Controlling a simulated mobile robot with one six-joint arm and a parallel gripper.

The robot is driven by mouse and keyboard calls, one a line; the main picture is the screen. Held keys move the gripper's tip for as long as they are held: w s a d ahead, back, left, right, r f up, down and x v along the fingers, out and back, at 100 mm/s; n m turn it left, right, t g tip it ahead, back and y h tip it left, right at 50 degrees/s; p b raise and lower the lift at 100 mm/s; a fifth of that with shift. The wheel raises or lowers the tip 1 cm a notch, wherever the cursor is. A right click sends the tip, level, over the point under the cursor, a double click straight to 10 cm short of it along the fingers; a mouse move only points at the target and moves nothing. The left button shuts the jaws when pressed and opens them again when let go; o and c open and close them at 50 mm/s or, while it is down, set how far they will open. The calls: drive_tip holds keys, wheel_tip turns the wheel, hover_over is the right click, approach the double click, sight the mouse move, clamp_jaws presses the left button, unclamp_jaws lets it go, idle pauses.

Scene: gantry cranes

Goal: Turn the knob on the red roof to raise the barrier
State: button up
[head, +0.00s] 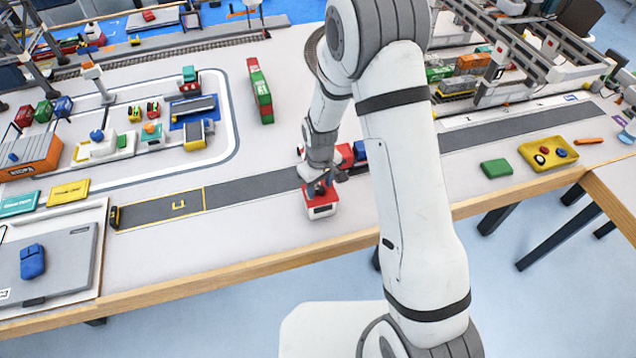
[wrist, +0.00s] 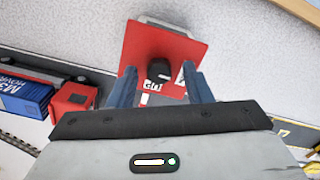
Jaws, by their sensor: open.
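The small white booth with a red roof (head: 322,209) stands near the table's front edge, below my gripper (head: 320,186) in the head view. In the wrist view the red roof (wrist: 185,52) carries white lettering, partly hidden. A dark round knob (wrist: 158,70) with a pale mark stands on it. My gripper (wrist: 160,77) is open, with one blue-grey finger on each side of the knob. I see gaps between the fingers and the knob; I cannot tell their height relative to it. I cannot make out the barrier in either view.
A truck with a red cab (wrist: 73,101) and blue container (wrist: 24,97) stands close by on the left in the wrist view. A grey road strip (head: 245,189) runs along the table. A green block (head: 495,168) and yellow tray (head: 530,160) lie right. Left of the booth is clear.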

drive_tip(key=shift+f, duration=0.15)
drive_tip(key=shift+c, duration=0.3)
drive_tip(key=c, duration=0.9)
drive_tip(key=shift+o, duration=0.2)
drive_tip(key=shift+a, duration=0.2)
drive_tip(key=shift+d, duration=0.15)
drive_tip(key=shift+c, duration=0.3)
drive_tip(key=m+b, duration=0.3)
drive_tip(key=shift+f, duration=0.25)
drive_tip(key=m+b, duration=0.4)
drive_tip(key=m, duration=0.2)
drive_tip(key=m+b, duration=0.2)
drive_tip(key=m, duration=0.3)
drive_tip(key=shift+s+d, duration=0.1)
drive_tip(key=shift+r+m+b, duration=0.15)
drive_tip(key=shift+m+b, duration=0.75)
drive_tip(key=shift+m, duration=1.1)
